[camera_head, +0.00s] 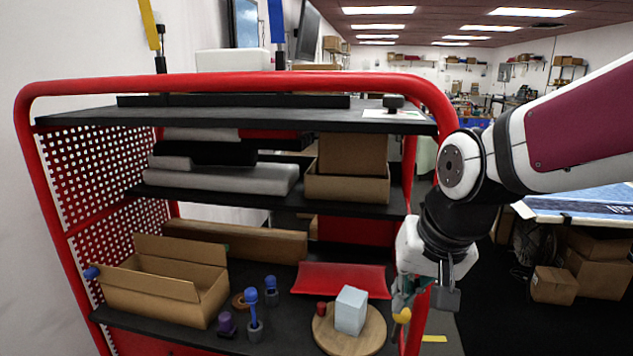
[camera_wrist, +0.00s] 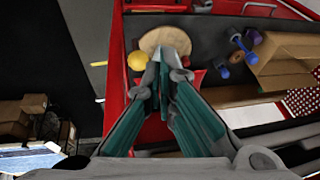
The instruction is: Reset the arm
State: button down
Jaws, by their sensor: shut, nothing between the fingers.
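My arm comes in from the right in the head view. My gripper (camera_head: 403,298) hangs at the right front edge of the red shelf cart (camera_head: 250,83), beside its upright post. In the wrist view my gripper (camera_wrist: 167,72) has its fingertips close together with nothing seen between them. A yellow ball (camera_wrist: 137,61) shows just left of the fingertips, and a yellow thing (camera_head: 402,315) shows under the gripper in the head view. I cannot tell whether the gripper touches it.
On the lower shelf are a round wooden board (camera_head: 322,339) bearing a pale cube (camera_head: 350,310), a red tray (camera_head: 345,279), an open cardboard box (camera_head: 150,285) and several small blue-topped items. Cardboard boxes (camera_head: 553,285) stand on the floor at right under a table (camera_head: 590,203).

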jog(key=s+d+r, duration=0.2)
jog(key=s+d, duration=0.1)
jog(key=s, duration=0.3)
jog(key=s+d+r+n+t+h, duration=0.1)
jog(key=s+d+r, duration=0.2)
jog(key=s, duration=0.4)
jog(key=shift+s+n+t, duration=0.3)
